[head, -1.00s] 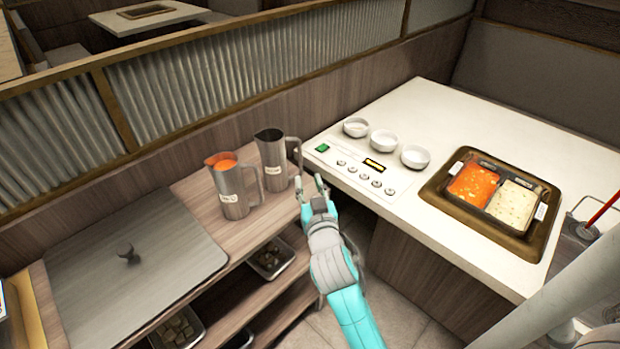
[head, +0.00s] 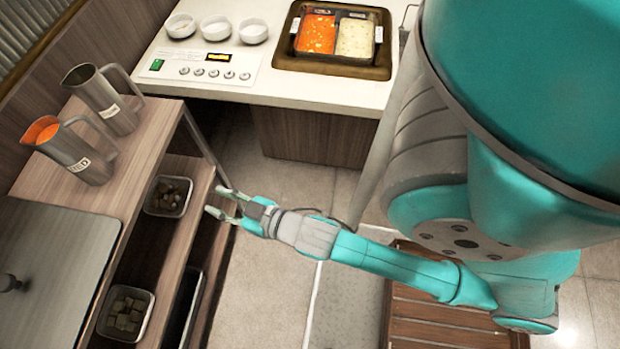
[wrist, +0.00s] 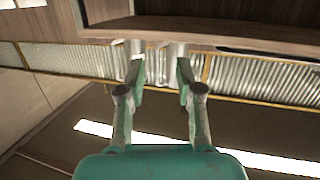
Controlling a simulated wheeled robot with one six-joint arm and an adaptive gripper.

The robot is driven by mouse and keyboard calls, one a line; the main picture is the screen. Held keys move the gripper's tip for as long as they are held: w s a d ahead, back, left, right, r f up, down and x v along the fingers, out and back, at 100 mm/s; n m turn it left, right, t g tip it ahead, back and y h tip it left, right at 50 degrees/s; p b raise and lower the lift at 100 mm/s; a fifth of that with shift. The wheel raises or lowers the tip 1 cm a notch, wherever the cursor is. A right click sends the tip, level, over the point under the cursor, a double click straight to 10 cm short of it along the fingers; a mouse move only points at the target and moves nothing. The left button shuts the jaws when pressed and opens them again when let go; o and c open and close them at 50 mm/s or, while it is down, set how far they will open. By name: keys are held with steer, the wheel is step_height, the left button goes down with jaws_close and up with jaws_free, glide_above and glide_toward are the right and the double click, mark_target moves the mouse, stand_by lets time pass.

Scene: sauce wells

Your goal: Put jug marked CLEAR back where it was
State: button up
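Two metal jugs stand upright on the wooden shelf top in the head view. The farther jug (head: 103,100) looks dark inside and has a white label. The nearer jug (head: 77,152) holds orange liquid and also has a white label. My gripper (head: 222,203) is open and empty, right of the shelf unit and apart from both jugs.
The white counter (head: 290,88) carries several small white bowls (head: 215,28), a control panel and a framed pan (head: 334,35) of orange and pale sauces. Trays (head: 168,196) sit on the lower shelves. A grey lid (head: 50,255) covers the shelf's near end. Open floor lies right of the shelves.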

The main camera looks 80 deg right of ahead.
steer(key=s+a+n+y, duration=0.1)
steer(key=s+a, duration=0.2)
steer(key=s, duration=0.7)
steer(key=s+a+r+g+y, duration=0.1)
steer(key=s+a+y, duration=0.1)
steer(key=s, duration=0.8)
steer(key=shift+s+a+r+n, duration=0.25)
steer(key=shift+a+r+n, duration=0.05)
steer(key=shift+a+n, duration=0.15)
